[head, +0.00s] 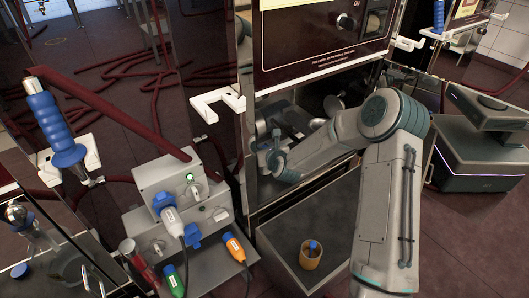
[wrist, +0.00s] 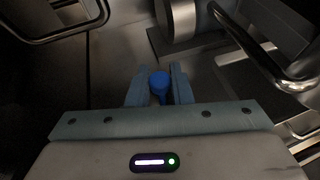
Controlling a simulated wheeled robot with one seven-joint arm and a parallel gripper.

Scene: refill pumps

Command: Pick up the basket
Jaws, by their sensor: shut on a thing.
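My gripper (head: 268,148) reaches into the dark recess of the machine in the middle of the head view. In the wrist view my gripper (wrist: 160,72) has its two blue-grey fingers closed around a round blue knob (wrist: 159,82). The knob sits between the fingers, and whatever is below it is hidden. I cannot tell from these frames whether this knob belongs to the basket. No other thing is clearly recognisable as a basket.
A curved metal handle (wrist: 270,62) is right of my fingers, and a metal frame (wrist: 55,35) is upper left. A grey box (head: 172,182) with plugs is left. Red hoses lie behind.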

